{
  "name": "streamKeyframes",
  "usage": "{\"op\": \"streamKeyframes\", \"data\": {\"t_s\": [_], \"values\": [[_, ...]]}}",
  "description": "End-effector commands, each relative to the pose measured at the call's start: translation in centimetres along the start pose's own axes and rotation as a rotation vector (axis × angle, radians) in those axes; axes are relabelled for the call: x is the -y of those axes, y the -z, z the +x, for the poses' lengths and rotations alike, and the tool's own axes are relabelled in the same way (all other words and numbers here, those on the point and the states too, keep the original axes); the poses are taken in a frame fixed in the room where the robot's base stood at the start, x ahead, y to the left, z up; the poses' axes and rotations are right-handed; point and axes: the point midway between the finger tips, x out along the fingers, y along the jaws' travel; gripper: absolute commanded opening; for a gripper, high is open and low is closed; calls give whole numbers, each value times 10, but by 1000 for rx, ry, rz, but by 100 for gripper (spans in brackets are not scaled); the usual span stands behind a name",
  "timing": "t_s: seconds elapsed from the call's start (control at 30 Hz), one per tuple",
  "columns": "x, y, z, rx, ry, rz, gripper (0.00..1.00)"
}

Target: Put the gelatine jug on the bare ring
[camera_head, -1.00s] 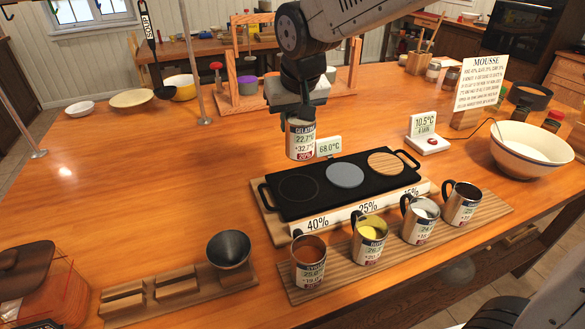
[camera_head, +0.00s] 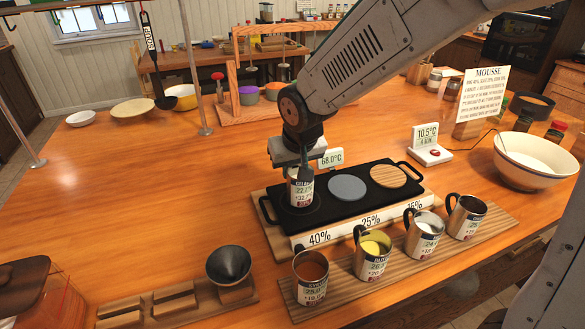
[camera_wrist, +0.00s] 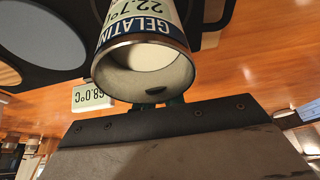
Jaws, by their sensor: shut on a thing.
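The gelatine jug (camera_head: 301,190), a steel cup with a white and blue label, is upright at the left end of the black hot plate (camera_head: 343,209). It covers most of the bare ring (camera_head: 283,210) there; I cannot tell whether its base touches. My gripper (camera_head: 297,168) is shut on the jug near its rim. In the wrist view the jug (camera_wrist: 147,60) shows its open mouth and pale contents, with the gripper's fingers (camera_wrist: 158,103) at its rim. A grey disc (camera_head: 347,187) covers the middle ring and a striped wooden disc (camera_head: 388,176) the right one.
Several labelled jugs, one with yellow contents (camera_head: 372,254), stand on a wooden board in front of the plate. A 68.0°C display (camera_head: 330,158) stands close behind it. A white bowl (camera_head: 537,158) is at right.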

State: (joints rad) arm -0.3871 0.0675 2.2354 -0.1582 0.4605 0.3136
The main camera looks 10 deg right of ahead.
Motion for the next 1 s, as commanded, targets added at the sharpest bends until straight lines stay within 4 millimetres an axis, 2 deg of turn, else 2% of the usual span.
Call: {"op": "streamKeyframes", "data": {"t_s": [0.13, 0.17, 0.2, 0.23, 0.5, 0.63, 0.77, 1.0], "values": [[0, -1, 2, 1, 0, 0, 0], [0, -1, 2, 1, 0, 1, 16], [0, -1, 1, 1, 0, 1, 28], [0, -1, 1, 1, 0, 1, 33], [-1, 0, 1, 0, 0, 1, 33], [0, 1, -8, -2, 0, 1, 33], [0, 1, -31, -5, 1, 1, 33], [0, 1, -83, -4, 0, 1, 33]]}}
